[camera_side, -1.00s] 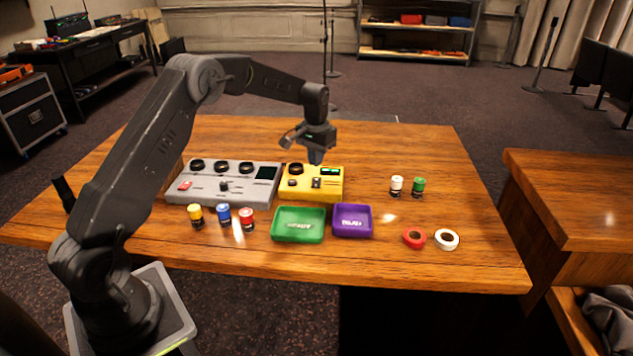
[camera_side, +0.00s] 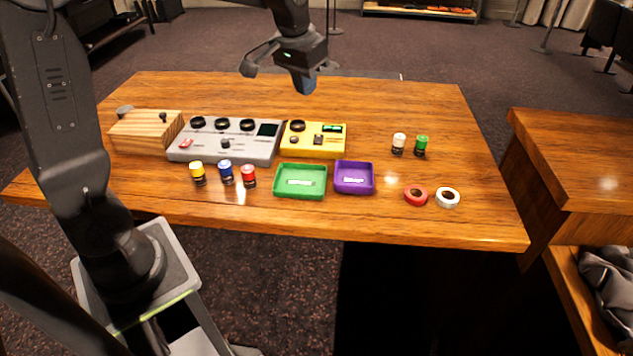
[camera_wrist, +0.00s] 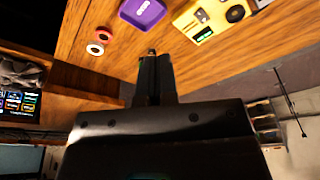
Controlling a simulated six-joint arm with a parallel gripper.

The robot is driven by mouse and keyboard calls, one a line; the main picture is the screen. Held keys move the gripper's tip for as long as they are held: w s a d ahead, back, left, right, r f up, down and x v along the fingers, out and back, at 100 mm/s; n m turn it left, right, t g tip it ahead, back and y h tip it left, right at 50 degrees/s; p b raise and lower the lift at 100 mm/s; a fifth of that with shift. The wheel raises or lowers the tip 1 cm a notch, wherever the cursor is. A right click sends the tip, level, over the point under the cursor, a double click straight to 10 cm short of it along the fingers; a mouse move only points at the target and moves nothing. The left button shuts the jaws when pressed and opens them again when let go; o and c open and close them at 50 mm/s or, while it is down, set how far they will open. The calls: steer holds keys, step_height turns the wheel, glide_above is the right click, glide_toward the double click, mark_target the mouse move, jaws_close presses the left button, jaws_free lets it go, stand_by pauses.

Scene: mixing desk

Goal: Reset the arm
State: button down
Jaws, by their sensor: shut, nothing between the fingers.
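My gripper (camera_side: 303,86) is shut and empty, raised above the back of the desk behind the yellow box. In the wrist view my gripper (camera_wrist: 154,58) shows its fingers together, with nothing between them. The wooden desk (camera_side: 300,219) lies below. On it are a grey mixer (camera_side: 213,149) with black knobs and a yellow box (camera_side: 315,152) with a small green screen. The yellow box also shows at the top right of the wrist view (camera_wrist: 205,17). My gripper touches none of these things.
A green tray (camera_side: 301,194) and a purple tray (camera_side: 354,190) sit in front. Yellow, blue and red knobs (camera_side: 248,178) stand left of them; white and green knobs (camera_side: 420,147) stand right. Red and white tape rolls (camera_side: 447,207) lie flat. A wooden block (camera_side: 145,134) is at left.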

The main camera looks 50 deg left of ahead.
steer(key=s+d+t, duration=0.1)
steer(key=s+d, duration=0.3)
steer(key=s, duration=0.6)
steer(key=s+d+m+t, duration=0.1)
steer(key=s+d, duration=0.3)
steer(key=s, duration=0.7)
steer(key=shift+s+r+m+t, duration=0.2)
steer(key=shift+m+t, duration=0.1)
steer(key=shift+t, duration=0.2)
